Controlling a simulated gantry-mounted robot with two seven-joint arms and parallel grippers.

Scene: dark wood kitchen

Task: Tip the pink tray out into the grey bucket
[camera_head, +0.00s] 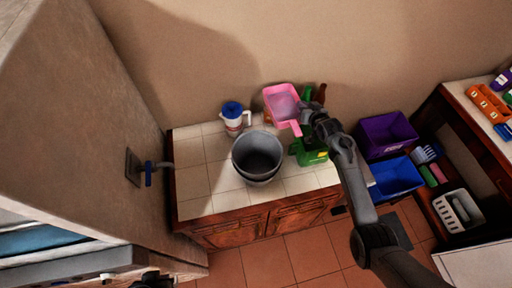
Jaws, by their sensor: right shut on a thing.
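The pink tray (280,102) is held above the back of the tiled counter, up and to the right of the bucket in the camera_head view. My right gripper (307,115) is shut on the tray at its right side. The tray looks roughly level, and its inside shows no clear contents. The grey bucket (257,152) stands upright on the counter, apart from the tray, and looks empty. At the bottom edge a dark part, probably of my left arm, shows, but its gripper fingers cannot be made out.
A white jug with a blue lid (234,118) stands left of the tray. A green container (310,152) and bottles stand under and behind my right arm. Purple (387,134) and blue (397,177) bins are at the right. The counter's left part (195,170) is clear.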

